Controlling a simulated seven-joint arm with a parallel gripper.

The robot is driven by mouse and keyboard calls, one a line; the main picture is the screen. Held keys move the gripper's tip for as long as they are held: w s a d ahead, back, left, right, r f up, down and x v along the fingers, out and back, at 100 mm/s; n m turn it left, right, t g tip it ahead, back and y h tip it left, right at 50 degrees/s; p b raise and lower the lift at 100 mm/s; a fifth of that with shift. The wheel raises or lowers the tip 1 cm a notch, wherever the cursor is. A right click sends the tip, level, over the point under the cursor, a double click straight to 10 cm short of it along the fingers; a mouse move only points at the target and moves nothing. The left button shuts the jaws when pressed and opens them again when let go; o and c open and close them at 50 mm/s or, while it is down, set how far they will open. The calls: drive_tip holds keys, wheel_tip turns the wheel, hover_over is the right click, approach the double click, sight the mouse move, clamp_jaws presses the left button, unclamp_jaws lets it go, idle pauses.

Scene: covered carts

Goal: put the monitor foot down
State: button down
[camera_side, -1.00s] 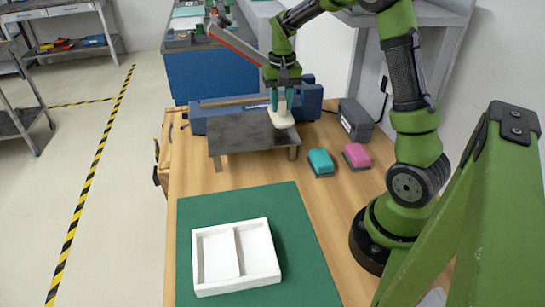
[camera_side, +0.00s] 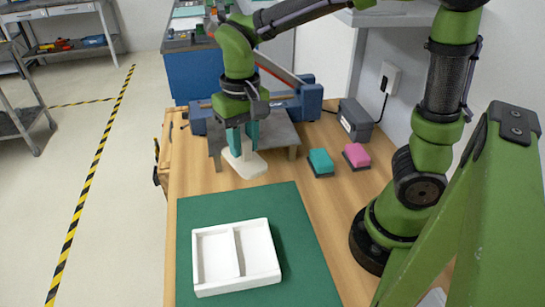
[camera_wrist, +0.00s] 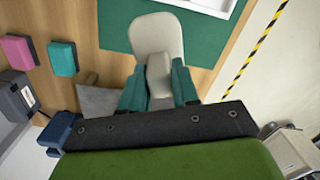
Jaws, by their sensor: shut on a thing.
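My gripper (camera_side: 243,138) has teal fingers and is shut on the monitor foot (camera_side: 246,164), a pale cream flat piece with a raised neck. In the side view the foot is in the air near the front edge of the grey raised plate, towards the green mat (camera_side: 305,225). The wrist view shows the foot (camera_wrist: 156,36) beyond the fingertips (camera_wrist: 159,88), with the neck between them. The mat carries a white tray (camera_side: 238,247) with two empty compartments.
A teal block (camera_side: 320,161) and a pink block (camera_side: 356,155) lie on the wooden table right of the grey plate (camera_side: 285,134). A dark grey box (camera_side: 356,120) stands behind them. A blue machine (camera_side: 308,101) is at the back. The mat around the tray is clear.

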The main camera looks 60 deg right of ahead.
drive_tip(key=s+a+f+m, duration=0.2)
drive_tip(key=s+a+f, duration=0.15)
drive_tip(key=s, duration=0.45)
drive_tip(key=s+a+f+m, duration=0.2)
drive_tip(key=s+f, duration=0.3)
drive_tip(key=s, duration=0.2)
drive_tip(key=shift+m, duration=0.3)
drive_tip(key=w+a, duration=0.3)
drive_tip(key=w, duration=0.1)
drive_tip(key=w+a, duration=0.3)
drive_tip(key=w, duration=0.1)
drive_tip(key=w+a+f, duration=0.1)
drive_tip(key=w+a, duration=0.2)
drive_tip(key=w, duration=0.1)
drive_tip(key=shift+a, duration=0.35)
drive_tip(key=shift+w+a+f, duration=0.15)
drive_tip(key=shift+f, duration=1.65)
drive_tip(key=shift+f, duration=0.1)
drive_tip(key=shift+f, duration=0.15)
drive_tip(key=c, duration=0.8)
unclamp_jaws()
drive_tip(key=shift+c, duration=0.2)
